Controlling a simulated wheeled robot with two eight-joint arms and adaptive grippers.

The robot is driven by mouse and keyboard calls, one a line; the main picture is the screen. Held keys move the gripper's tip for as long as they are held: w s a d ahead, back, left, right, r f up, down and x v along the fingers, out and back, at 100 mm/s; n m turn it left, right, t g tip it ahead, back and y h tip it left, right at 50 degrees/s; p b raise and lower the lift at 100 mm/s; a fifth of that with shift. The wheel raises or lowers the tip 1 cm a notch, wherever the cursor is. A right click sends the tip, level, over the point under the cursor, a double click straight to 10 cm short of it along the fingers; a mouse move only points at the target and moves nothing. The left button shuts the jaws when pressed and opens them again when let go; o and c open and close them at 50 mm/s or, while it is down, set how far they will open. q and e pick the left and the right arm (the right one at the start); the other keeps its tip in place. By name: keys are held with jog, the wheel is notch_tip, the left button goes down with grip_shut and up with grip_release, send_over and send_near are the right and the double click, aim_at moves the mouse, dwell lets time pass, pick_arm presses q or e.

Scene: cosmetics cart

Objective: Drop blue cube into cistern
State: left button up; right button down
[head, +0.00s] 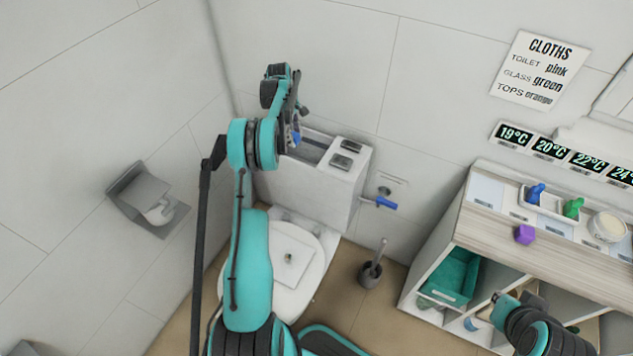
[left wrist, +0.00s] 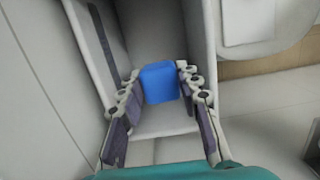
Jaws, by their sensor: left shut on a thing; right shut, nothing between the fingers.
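The blue cube (left wrist: 158,82) is between the fingertips of my left gripper (left wrist: 160,78), which is shut on it. A small part of the cube (head: 297,139) shows in the head view. The white cistern (head: 335,187) stands behind the toilet with the left part of its top open. My left gripper (head: 297,128) points down at this opening. In the left wrist view the cube appears over the cistern's inside, within its walls (left wrist: 204,45). How deep the cube is, I cannot tell. My right gripper (head: 499,297) is shut and empty, in front of the shelf unit.
The toilet (head: 292,262) is below the cistern, partly behind my left arm. Flush buttons (head: 346,155) are on the cistern's right part. A blue-handled valve (head: 385,203) and a toilet brush (head: 371,272) are to the right.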

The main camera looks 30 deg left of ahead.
pick_arm(q)
jog(key=o, duration=1.2)
jog(key=r, duration=0.4)
jog(key=a+r, duration=0.1)
jog(key=r, duration=0.7)
jog(key=shift+s+a, duration=0.1)
jog(key=shift+a, duration=0.25)
